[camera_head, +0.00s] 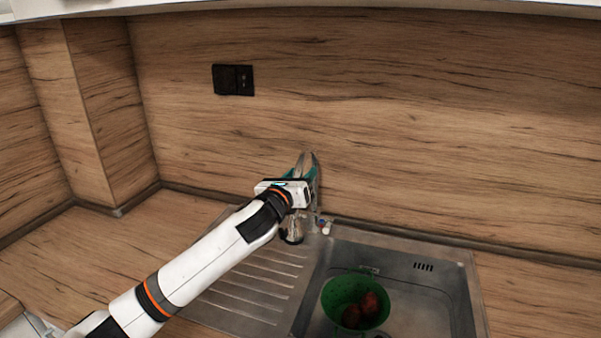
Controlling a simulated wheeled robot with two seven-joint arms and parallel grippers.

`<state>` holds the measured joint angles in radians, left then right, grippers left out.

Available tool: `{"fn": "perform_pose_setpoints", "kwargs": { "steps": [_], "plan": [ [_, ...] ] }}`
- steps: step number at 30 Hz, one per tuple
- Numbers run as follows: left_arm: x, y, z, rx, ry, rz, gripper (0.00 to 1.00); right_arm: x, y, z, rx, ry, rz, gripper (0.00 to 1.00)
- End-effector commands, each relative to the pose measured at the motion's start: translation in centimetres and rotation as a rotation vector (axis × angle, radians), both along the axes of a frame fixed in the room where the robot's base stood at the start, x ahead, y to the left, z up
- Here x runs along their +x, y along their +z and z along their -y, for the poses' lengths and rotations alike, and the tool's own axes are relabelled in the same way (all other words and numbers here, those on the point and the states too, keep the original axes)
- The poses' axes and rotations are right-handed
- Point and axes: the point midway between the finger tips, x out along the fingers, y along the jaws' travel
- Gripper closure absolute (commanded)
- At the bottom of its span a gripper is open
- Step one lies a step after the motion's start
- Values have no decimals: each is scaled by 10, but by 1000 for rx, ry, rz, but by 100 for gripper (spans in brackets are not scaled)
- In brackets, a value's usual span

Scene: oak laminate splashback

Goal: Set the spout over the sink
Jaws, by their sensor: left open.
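The steel sink (430,285) is set in the counter at the lower right, with its ribbed drainboard (262,283) on the left. My left gripper (306,170) is open at the back of the sink, near the wall and beside the faucet. The faucet (327,226) shows only in part, with small red and blue marks at its base. The spout is mostly hidden behind my gripper and wrist, so I cannot tell exactly which way it points or whether the gripper touches it. My right gripper is not in view.
A green bowl (341,292) with reddish round items (369,303) sits in the sink basin. A black socket (233,80) is on the wood-look wall. A wall corner juts out at the left. The counter left of the drainboard is clear.

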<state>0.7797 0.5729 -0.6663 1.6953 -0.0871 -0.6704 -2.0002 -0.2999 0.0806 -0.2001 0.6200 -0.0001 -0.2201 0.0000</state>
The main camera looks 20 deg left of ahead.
Motion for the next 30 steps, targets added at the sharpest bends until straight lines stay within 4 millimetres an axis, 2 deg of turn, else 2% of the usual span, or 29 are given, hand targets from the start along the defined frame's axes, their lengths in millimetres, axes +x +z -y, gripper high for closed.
{"fn": "perform_pose_setpoints", "kwargs": {
  "steps": [11,18,19,30],
  "plan": [
    [5,0,1,1,0,0,58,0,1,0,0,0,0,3],
    [5,0,1,1,0,0,98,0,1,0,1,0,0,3],
    [5,0,1,1,0,0,100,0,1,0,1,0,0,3],
    [5,0,6,0,25,0,100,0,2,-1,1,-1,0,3]
  ]
}}
